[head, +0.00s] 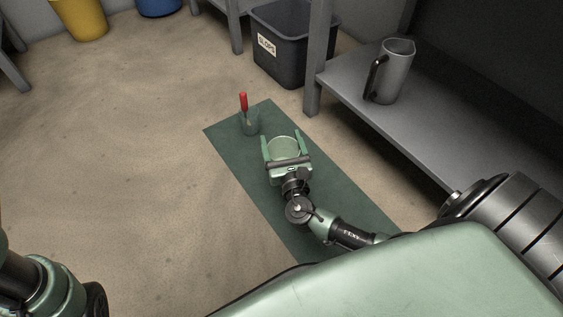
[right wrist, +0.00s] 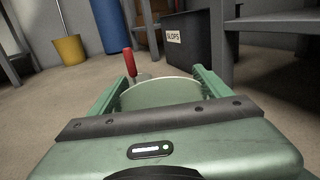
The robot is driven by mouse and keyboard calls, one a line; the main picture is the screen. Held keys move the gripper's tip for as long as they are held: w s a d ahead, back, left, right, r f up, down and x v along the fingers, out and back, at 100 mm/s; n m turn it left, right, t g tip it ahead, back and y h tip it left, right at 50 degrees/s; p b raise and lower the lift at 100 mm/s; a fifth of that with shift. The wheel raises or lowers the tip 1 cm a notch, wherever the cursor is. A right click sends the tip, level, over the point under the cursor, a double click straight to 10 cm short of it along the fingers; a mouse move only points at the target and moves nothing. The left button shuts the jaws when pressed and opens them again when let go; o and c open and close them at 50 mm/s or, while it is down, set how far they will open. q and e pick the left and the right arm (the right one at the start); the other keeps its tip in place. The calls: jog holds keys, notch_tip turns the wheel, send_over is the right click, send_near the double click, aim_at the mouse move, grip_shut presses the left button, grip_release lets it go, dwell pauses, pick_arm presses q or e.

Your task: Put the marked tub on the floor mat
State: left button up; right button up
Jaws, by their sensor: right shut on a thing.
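My right gripper (head: 284,141) is shut on a pale green, round tub (head: 284,150), with one finger on each side. The tub also shows in the right wrist view (right wrist: 160,93), its rim between the fingers. The tub is over the dark green floor mat (head: 228,139); I cannot tell whether its base touches the mat. No mark on the tub is visible from here. My left gripper is out of view; only part of my left arm shows at the lower left.
A red-handled tool (head: 243,103) stands in a small greenish container (head: 249,124) at the mat's far end, just beyond the tub. A dark SLOPS bin (head: 286,55) stands behind. A grey shelf (head: 430,126) with a metal jug (head: 393,72) lies right. Floor at left is clear.

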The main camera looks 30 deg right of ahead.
aim_at(281, 151)
jog(key=shift+f+b, duration=2)
jog(key=shift+f, duration=0.95)
jog(key=o, duration=1.9)
jog(key=shift+o, duration=0.2)
jog(key=shift+r, duration=0.15)
